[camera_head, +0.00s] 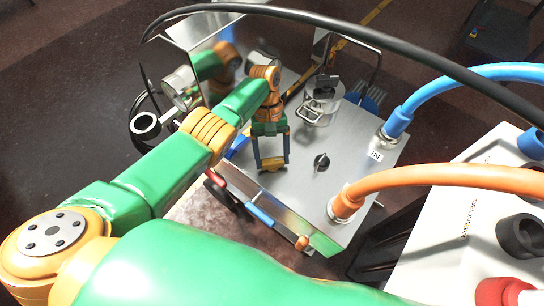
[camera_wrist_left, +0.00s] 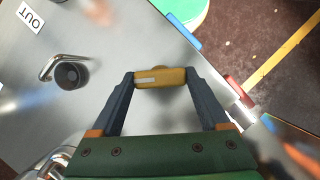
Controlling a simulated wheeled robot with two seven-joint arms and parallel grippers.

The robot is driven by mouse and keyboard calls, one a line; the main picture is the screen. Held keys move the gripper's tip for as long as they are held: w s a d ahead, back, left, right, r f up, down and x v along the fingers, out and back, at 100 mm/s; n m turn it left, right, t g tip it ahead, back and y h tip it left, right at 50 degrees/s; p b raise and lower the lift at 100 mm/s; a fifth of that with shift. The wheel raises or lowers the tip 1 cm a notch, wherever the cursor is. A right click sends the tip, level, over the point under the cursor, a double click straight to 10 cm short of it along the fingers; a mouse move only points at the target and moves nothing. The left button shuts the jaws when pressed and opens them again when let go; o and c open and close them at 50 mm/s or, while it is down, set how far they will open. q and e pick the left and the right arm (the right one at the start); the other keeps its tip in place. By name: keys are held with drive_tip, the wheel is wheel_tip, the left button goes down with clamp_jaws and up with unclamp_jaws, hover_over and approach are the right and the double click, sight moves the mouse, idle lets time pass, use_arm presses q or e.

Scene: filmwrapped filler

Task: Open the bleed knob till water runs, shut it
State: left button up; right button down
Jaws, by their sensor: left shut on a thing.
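A yellow bar-shaped knob (camera_wrist_left: 160,77) with a white mark, apparently the bleed knob, sits between the fingertips of my left gripper (camera_wrist_left: 159,80). The left gripper (camera_head: 272,165) is shut on it, with one finger on each end, over the steel panel (camera_head: 305,185). In the head view the knob is small and partly hidden by the fingers. A black round fitting (camera_head: 321,162) stands to its right; in the wrist view this fitting (camera_wrist_left: 72,74) has a bent metal tube beside it. I see no running water. My right gripper is in neither view.
A blue hose (camera_head: 398,121) joins the panel near the IN label (camera_head: 375,155), and an orange hose (camera_head: 345,207) joins nearer. An OUT label (camera_wrist_left: 30,17) shows in the wrist view. A metal cup (camera_head: 320,105) stands behind. A black cable (camera_head: 350,45) arches overhead.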

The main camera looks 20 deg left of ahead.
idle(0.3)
use_arm(q)
drive_tip(key=o, duration=1.2)
drive_tip(key=shift+o, duration=0.2)
drive_tip(key=b+v, duration=0.2)
drive_tip(key=v, duration=0.5)
drive_tip(key=shift+b, duration=0.3)
